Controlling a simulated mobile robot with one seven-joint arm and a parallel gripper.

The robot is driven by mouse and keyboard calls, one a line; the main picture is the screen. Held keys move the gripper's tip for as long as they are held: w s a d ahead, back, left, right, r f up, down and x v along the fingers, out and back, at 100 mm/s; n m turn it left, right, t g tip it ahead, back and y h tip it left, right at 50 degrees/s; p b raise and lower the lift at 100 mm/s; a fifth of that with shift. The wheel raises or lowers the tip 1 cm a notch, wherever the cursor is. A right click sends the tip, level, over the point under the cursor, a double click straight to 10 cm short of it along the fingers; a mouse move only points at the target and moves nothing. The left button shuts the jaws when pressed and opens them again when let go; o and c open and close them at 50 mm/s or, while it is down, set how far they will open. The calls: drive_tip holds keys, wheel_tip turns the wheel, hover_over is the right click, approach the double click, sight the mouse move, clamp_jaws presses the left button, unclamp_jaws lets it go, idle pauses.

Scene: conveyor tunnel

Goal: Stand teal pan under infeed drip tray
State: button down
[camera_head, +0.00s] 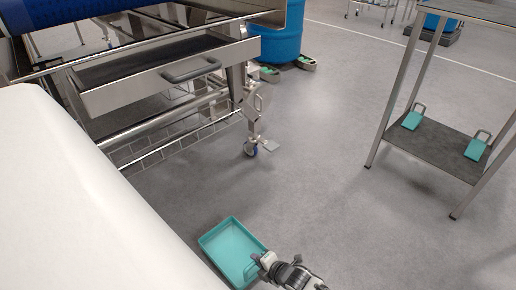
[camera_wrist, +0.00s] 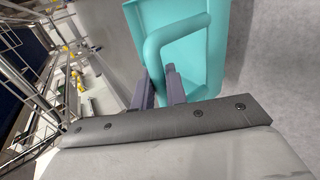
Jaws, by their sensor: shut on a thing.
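The teal pan (camera_head: 228,246) is a shallow rectangular tray at the bottom middle of the head view, over the grey floor. It also shows in the wrist view (camera_wrist: 213,50), with its looped handle toward me. My gripper (camera_head: 258,264) is shut on that handle; its fingers (camera_wrist: 160,88) close around the loop in the wrist view. I cannot tell whether the pan touches the floor. A steel drip tray (camera_head: 112,97) with a grey handle hangs under the blue conveyor at upper left; I take it as the infeed one. The space beneath it is partly hidden.
A white rounded surface (camera_head: 70,200) fills the lower left. A wire rack (camera_head: 180,143) and a castered leg (camera_head: 252,125) stand below the conveyor. A shelf (camera_head: 432,145) with two teal handled items is at right. A blue drum (camera_head: 280,40) stands behind. The middle floor is clear.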

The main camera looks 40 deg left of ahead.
wheel_tip(320, 180, down, 2)
drive_tip(key=shift+f, duration=0.2)
drive_tip(key=c, duration=1.4)
unclamp_jaws()
drive_tip(key=p+v, duration=0.3)
drive_tip(key=v, duration=0.9)
drive_tip(key=shift+r, duration=0.1)
